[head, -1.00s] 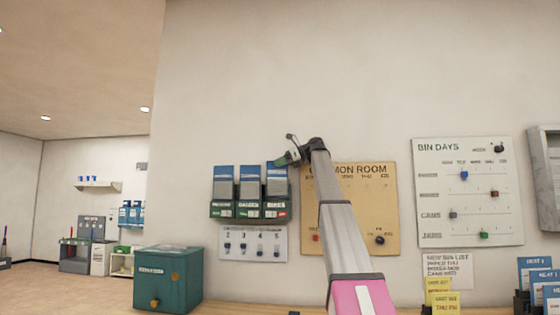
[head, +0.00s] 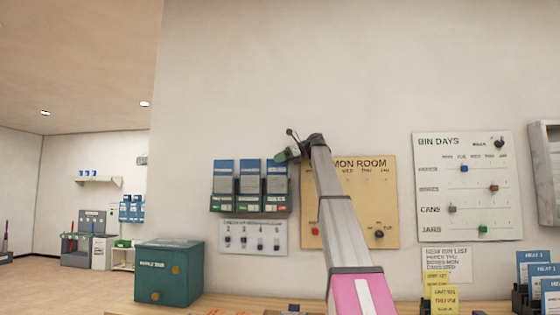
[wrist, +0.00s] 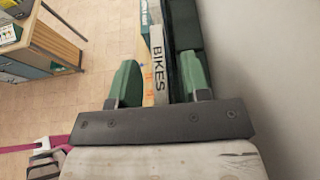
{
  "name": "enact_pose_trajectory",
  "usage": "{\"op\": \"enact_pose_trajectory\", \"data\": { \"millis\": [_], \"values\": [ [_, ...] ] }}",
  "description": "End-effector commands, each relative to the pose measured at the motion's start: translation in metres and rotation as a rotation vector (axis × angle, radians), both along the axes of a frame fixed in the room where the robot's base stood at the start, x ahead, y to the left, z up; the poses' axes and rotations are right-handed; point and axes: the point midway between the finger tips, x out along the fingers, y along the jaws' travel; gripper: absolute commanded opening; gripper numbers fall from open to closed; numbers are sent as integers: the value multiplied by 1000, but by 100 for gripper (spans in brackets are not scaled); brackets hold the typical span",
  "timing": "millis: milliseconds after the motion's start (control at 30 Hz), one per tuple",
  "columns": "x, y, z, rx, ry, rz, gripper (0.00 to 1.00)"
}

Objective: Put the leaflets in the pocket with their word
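A wall rack of three dark green pockets (head: 250,203) hangs left of centre in the head view. Each has a grey front panel and a blue leaflet top showing; the left (head: 223,167) and middle (head: 250,167) tops are clear. My gripper (head: 283,156) is at the top right corner of the rack, by the right pocket's blue leaflet (head: 274,168). In the wrist view my green fingers (wrist: 160,84) stand apart.
A plate of numbered knobs (head: 252,237) is below the rack, and a tan Common Room board (head: 350,210) is right of it. A teal box (head: 168,272) stands on the counter. Yellow (head: 440,290) and blue (head: 535,268) cards stand at right. The wall is close beside my gripper.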

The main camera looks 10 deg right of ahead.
Motion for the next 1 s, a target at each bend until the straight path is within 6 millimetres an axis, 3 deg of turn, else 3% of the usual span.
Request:
{"op": "enact_pose_trajectory", "data": {
  "millis": [233, 700, 1000],
  "values": [
    [-4, -16, 7, 0, -1, -2, 43],
    [-27, -86, 38, 1, -1, -1, 43],
    [-31, -95, 41, 0, 0, 1, 43]
  ]
}}
